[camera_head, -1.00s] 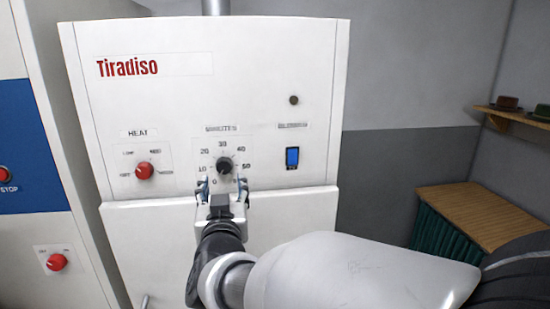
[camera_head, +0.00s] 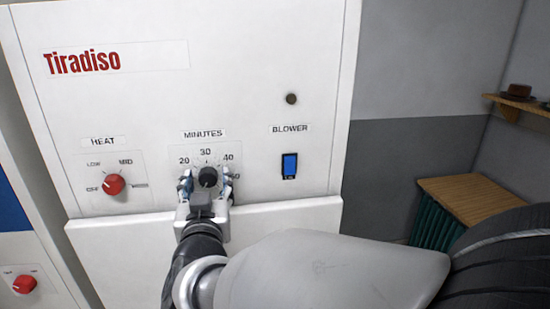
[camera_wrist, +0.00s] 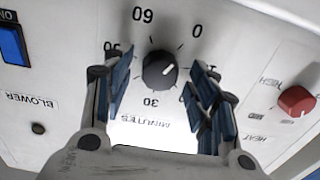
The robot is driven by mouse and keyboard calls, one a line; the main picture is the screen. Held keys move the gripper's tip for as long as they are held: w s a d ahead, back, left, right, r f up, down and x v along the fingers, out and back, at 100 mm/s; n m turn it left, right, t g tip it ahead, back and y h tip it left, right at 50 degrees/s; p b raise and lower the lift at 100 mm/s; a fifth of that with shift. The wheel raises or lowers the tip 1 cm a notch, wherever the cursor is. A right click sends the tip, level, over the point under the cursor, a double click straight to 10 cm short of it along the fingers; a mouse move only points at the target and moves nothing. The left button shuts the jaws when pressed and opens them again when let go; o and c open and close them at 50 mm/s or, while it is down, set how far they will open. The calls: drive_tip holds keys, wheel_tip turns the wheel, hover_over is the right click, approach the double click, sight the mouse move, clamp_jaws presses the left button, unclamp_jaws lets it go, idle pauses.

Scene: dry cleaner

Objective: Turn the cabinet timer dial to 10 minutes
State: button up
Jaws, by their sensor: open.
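The timer dial (camera_head: 208,177) is a round black knob under the MINUTES label (camera_head: 204,134) on the white cabinet. In the wrist view the knob (camera_wrist: 160,70) shows upside down, its white pointer line slanting up and right, toward the side of the 0. The 10 mark is hidden, apparently behind a finger. My gripper (camera_head: 207,187) is open, with one finger on each side of the knob. In the wrist view the fingers of my gripper (camera_wrist: 163,92) flank the knob with gaps on both sides. I see no contact.
A red HEAT knob (camera_head: 114,184) is left of the dial, and a blue BLOWER switch (camera_head: 289,166) is right of it. A panel ledge (camera_head: 290,205) runs below. A wooden-topped stand (camera_head: 470,198) and a shelf (camera_head: 515,103) are at the right.

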drive_tip(key=shift+c, duration=0.3)
drive_tip(key=c, duration=1)
drive_tip(key=shift+m+b, duration=0.4)
drive_tip(key=shift+b, duration=0.15)
drive_tip(key=shift+f+m+b, duration=0.15)
drive_tip(key=shift+m+b, duration=0.55)
drive_tip(key=shift+b, duration=0.1)
drive_tip(key=m+b, duration=0.3)
drive_tip(key=shift+m+b, duration=2)
drive_tip(key=shift+m, duration=0.3)
drive_tip(key=shift+r, duration=0.2)
